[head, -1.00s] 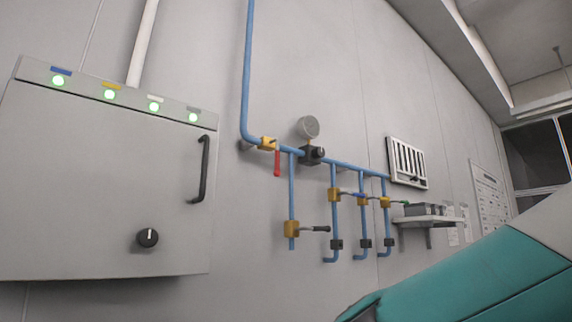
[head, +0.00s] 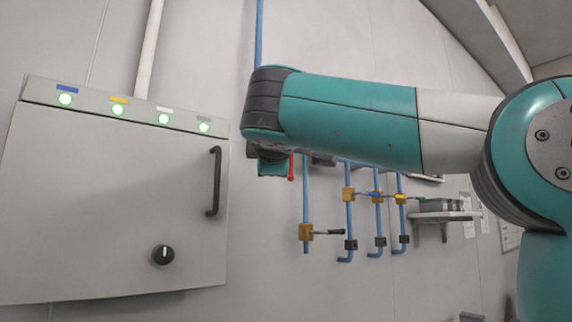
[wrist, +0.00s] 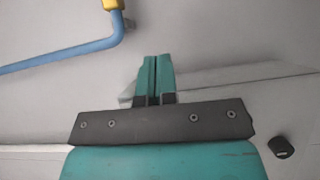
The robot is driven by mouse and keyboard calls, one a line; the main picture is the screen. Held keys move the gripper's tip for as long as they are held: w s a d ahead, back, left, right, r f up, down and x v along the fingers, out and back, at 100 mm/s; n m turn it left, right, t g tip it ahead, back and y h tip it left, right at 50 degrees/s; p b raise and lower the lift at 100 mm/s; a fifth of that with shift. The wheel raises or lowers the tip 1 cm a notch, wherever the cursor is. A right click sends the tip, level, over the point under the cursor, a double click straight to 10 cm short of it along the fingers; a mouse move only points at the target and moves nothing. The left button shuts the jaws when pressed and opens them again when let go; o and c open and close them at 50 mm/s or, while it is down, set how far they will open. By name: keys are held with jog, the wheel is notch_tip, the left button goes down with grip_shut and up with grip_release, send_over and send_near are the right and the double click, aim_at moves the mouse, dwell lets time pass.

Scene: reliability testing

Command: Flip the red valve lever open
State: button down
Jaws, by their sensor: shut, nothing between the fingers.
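The red lever (head: 291,168) hangs down as a short strip just right of my wrist in the head view. My arm hides its yellow valve body there. In the wrist view, part of a yellow fitting (wrist: 113,4) shows at the top edge, at the end of a bent blue pipe (wrist: 75,55). No red shows in the wrist view. My gripper (wrist: 152,62) is shut and empty in the wrist view, its teal fingers together below and right of the pipe bend, with grey wall behind. I cannot tell its distance from the lever.
A grey cabinet (head: 110,215) with a black handle (head: 214,182) stands at left. Lower right of the lever are several pipes with yellow valves, one with a black-handled lever (head: 330,232). A shelf (head: 445,216) juts out farther right. The wall below the pipes is clear.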

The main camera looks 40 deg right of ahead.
jog(key=shift+s+d+r+h, duration=0.25)
jog(key=shift+d+r+h, duration=0.05)
jog(key=shift+r+h, duration=0.1)
jog(key=shift+w, duration=0.1)
jog(key=s+d+p+x, duration=0.1)
jog(key=p+x, duration=0.4)
jog(key=x, duration=0.7)
jog(key=shift+d+p, duration=0.3)
jog(key=shift+d, duration=0.6)
jog(key=shift+w+f, duration=0.1)
jog(key=shift+f, duration=0.15)
